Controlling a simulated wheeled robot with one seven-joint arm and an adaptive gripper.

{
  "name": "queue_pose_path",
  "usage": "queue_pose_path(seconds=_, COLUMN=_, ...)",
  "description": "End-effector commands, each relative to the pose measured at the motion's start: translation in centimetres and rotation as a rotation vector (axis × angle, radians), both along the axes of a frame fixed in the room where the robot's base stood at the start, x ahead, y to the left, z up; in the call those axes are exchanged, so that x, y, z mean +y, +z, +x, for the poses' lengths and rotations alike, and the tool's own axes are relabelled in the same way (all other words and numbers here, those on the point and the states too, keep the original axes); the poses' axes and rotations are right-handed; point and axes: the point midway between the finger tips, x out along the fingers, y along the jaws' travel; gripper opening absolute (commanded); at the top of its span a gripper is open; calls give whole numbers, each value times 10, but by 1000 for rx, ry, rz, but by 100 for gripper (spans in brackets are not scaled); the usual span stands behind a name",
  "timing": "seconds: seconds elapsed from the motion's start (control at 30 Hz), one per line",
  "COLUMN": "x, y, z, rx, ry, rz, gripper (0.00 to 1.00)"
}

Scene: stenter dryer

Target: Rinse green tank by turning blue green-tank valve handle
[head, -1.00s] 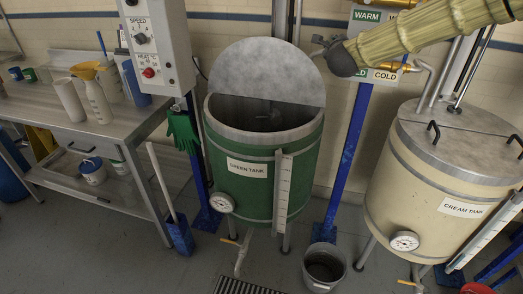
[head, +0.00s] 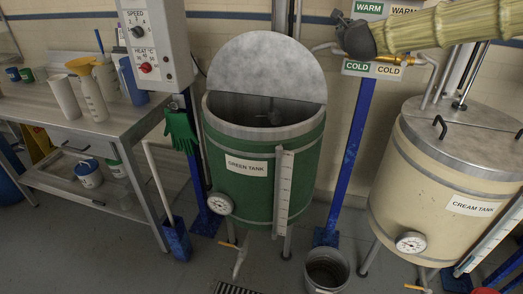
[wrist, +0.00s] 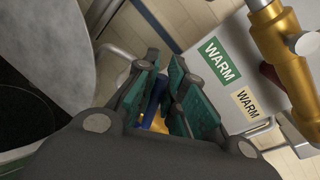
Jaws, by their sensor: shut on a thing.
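The green tank (head: 262,190) stands in the middle of the head view, its grey lid (head: 262,68) raised and its dark inside partly showing. My gripper (head: 340,17) is at the pipe and valve panel to the right of the lid, between the green WARM label (head: 368,7) and the green COLD label (head: 357,66). In the wrist view, my gripper (wrist: 168,90) is shut around a blue handle (wrist: 154,97), with brass (wrist: 158,124) showing below it. The fingers hide most of the handle, so its angle is hard to tell. I cannot see water flowing into the tank.
The cream tank (head: 435,190) stands at right. A control box (head: 152,42) and a steel bench (head: 120,135) with bottles are at left. A bucket (head: 326,270) is on the floor below the blue post (head: 350,165). Another brass valve (wrist: 275,45) is close right of my gripper.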

Motion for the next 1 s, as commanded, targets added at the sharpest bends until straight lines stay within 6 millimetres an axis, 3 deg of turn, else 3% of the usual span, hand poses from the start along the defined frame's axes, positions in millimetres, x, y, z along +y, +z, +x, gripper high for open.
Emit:
queue_pose_path(seconds=0.03, x=-4, y=-6, z=-1, rx=-7, ry=-2, rz=27, gripper=0)
queue_pose_path(seconds=0.5, x=-24, y=5, z=-6, rx=-70, ry=-3, rz=249, gripper=0)
queue_pose_path(seconds=1.0, x=-28, y=5, z=-8, rx=-84, ry=-2, rz=296, gripper=0)
